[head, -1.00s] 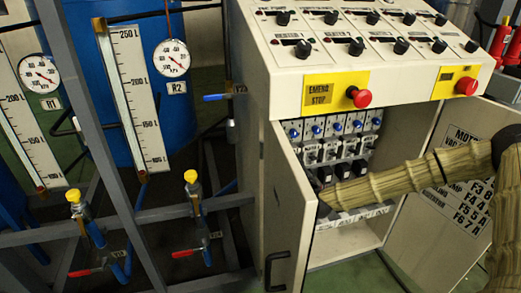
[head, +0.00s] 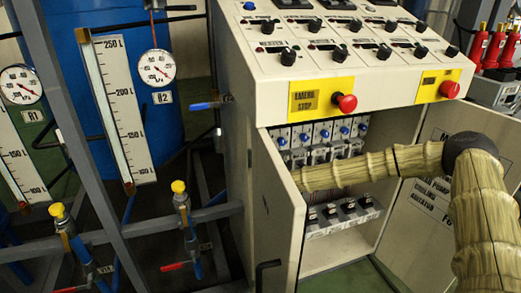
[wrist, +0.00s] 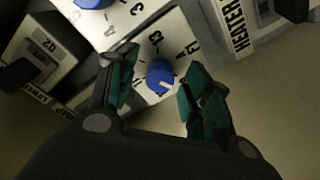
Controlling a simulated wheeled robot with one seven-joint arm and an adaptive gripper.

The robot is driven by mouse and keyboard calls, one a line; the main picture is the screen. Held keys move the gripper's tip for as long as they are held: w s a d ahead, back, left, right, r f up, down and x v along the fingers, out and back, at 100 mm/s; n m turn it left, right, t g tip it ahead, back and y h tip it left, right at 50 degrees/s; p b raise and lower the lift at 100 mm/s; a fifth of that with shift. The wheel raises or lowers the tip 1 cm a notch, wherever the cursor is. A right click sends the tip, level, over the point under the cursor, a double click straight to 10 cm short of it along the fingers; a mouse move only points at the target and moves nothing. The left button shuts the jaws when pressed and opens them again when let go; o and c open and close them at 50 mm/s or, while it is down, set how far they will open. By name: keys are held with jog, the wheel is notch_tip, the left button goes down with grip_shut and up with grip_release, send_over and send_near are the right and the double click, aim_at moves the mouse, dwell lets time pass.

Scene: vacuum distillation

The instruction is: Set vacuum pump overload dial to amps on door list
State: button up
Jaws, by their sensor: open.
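A blue dial (wrist: 160,77) with a pale pointer mark sits on a white numbered scale plate in the wrist view. My gripper (wrist: 160,88) is open, with one dark green finger pad on each side of the dial. I cannot tell whether the pads touch it. In the head view a row of blue dials (head: 325,132) runs across the top of the open cabinet. My arm reaches in from the right and my gripper is hidden there. The door list (head: 430,190) on the right door is partly covered by my arm, and its amp values cannot be read.
A second blue dial (wrist: 93,3) and a HEATER label (wrist: 241,32) lie near my gripper. The left cabinet door (head: 272,215) stands open beside my arm. Red emergency buttons (head: 346,103) project above the opening. Black switches (head: 348,207) sit below my arm.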

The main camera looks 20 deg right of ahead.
jog(key=shift+w, duration=0.3)
jog(key=shift+c, duration=0.4)
jog(key=c, duration=1)
jog(key=shift+o, duration=0.2)
